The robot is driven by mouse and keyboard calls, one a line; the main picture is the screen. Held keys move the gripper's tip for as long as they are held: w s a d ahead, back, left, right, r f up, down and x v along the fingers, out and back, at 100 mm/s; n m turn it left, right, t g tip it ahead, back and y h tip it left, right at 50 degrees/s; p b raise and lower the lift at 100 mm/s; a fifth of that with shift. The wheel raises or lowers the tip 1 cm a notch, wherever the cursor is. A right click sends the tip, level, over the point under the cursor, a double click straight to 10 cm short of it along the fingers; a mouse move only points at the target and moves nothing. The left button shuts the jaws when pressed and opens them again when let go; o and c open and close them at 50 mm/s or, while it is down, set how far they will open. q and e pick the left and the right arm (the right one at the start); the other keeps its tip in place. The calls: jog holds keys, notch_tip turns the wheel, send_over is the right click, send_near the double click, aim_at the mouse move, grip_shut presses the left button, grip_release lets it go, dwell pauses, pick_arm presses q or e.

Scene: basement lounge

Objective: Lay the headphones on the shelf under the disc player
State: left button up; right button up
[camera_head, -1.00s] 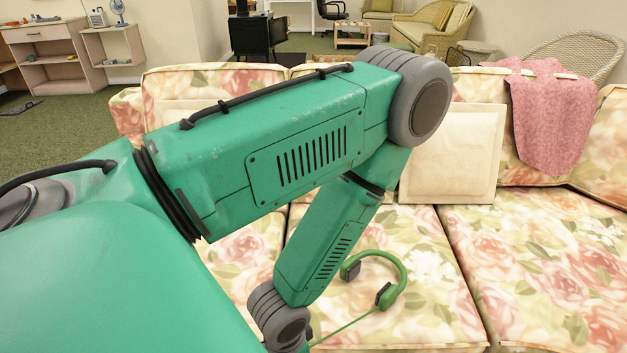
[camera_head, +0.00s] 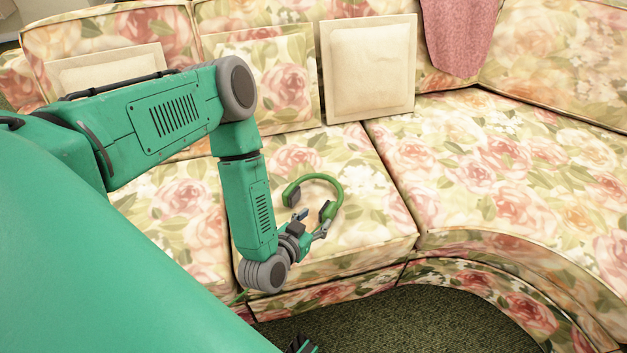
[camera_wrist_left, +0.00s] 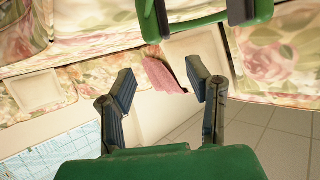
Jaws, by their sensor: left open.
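The green headphones (camera_head: 337,188) with dark ear pads lie on the floral sofa seat. My left gripper (camera_head: 313,222) is open at their near side, its fingers close to the nearer ear cup. I cannot tell whether they touch it. In the left wrist view the green headband (camera_wrist_left: 200,27) and dark pads cross the top, beyond the open, empty fingers of my left gripper (camera_wrist_left: 160,78). The disc player and its shelf are not in view.
The floral sofa (camera_head: 480,150) curves to the right, with its seat clear there. A cream cushion (camera_head: 370,72) leans on the backrest, and a pink throw (camera_head: 457,35) hangs over it. Dark green carpet (camera_head: 400,325) lies in front.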

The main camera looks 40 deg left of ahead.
aim_at(330, 207)
pick_arm(q)
jog(key=b+x, duration=0.1)
jog(key=x, duration=0.4)
jog(key=shift+f, duration=0.1)
jog(key=b+x, duration=0.1)
jog(key=x, duration=0.1)
jog(key=b+x, duration=0.1)
jog(key=x, duration=0.2)
jog(key=shift+w+d+f, duration=0.15)
jog(key=shift+d+f, duration=0.1)
jog(key=shift+f, duration=0.05)
grip_shut()
